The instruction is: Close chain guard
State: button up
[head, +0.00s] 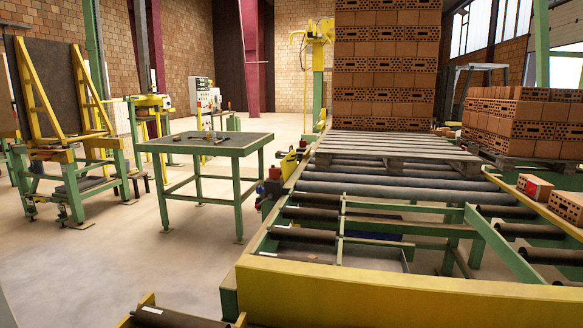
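The roller conveyor (385,187) runs away from me through the middle and right of the head view. A broad yellow cover plate (400,290) spans its near end. A yellow side rail (300,168) with small yellow and red fittings (273,181) lies along its left edge. I cannot tell which of these parts is the chain guard, or whether a guard stands open. My gripper is not in view.
A green-legged table (203,143) with small tools on top stands left of the conveyor. Brick stacks (385,70) rest on pallets at the back and right. Loose bricks (535,186) lie on the right rail. A yellow frame (65,100) stands at left. Floor between is clear.

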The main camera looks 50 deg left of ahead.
aim_at(289, 165)
jog(key=k+j+u, duration=0.1)
jog(key=u, duration=2.5)
jog(key=i+j+u, duration=0.25)
jog(key=i+j, duration=0.35)
jog(key=j, duration=0.25)
jog(key=i+j+u, duration=0.3)
jog(key=i+j, duration=0.35)
jog(key=i+j+z, duration=0.1)
jog(key=i, duration=0.3)
jog(key=i+j+z, duration=0.1)
jog(key=i, duration=0.25)
jog(key=i+j+z, duration=0.1)
jog(key=i, duration=0.3)
jog(key=i+l+z, duration=0.15)
jog(key=i+z, duration=0.25)
jog(key=i+l+z, duration=0.1)
jog(key=i+z, duration=0.7)
jog(key=i+j+z, duration=0.15)
jog(key=z, duration=0.2)
jog(key=i+j, duration=0.05)
